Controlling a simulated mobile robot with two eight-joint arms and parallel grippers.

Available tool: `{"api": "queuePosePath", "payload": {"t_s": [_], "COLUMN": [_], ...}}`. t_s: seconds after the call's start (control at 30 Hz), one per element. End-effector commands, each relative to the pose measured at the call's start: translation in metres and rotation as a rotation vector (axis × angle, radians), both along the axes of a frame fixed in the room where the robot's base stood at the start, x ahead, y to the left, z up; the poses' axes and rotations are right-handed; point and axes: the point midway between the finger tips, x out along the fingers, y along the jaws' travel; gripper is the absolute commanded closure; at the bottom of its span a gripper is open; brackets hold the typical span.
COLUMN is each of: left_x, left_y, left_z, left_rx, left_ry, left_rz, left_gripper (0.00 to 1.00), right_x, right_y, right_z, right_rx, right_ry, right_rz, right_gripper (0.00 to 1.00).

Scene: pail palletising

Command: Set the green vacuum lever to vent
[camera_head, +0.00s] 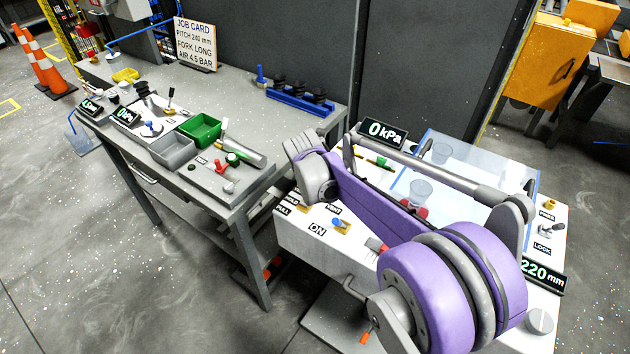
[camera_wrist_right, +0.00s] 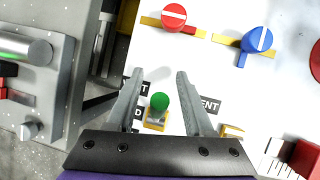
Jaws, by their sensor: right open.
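The green vacuum lever (camera_wrist_right: 160,102) shows in the right wrist view as a round green knob over a small yellow base (camera_wrist_right: 155,125) on a white top. I cannot tell how deep the fingertips reach. In the head view my right wrist hides the knob above the white cabinet (camera_head: 300,237). My left gripper is out of view.
A red knob (camera_wrist_right: 174,15) and a blue knob (camera_wrist_right: 256,40) stand beyond the lever. A blue-handled lever (camera_head: 341,223) sits near the ON label. A 0 kPa display (camera_head: 382,132) and a clear box (camera_head: 475,155) are farther back. A grey bench (camera_head: 205,180) stands left, across a gap.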

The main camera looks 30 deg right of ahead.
Motion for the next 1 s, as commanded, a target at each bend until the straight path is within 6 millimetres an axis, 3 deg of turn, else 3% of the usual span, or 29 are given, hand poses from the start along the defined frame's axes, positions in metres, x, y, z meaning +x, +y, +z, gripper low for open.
{"api": "queuePosePath", "payload": {"t_s": [0.6, 1.0], "left_x": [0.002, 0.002], "left_y": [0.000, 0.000], "left_z": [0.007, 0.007], "left_rx": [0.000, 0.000], "left_ry": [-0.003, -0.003], "left_rz": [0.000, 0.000], "left_gripper": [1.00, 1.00], "right_x": [-0.031, -0.033], "right_y": [0.032, 0.034], "right_z": [0.089, 0.095], "right_rx": [0.000, 0.000], "right_ry": [0.000, 0.000], "right_rz": [0.000, 0.000], "right_gripper": [0.48, 0.48]}}
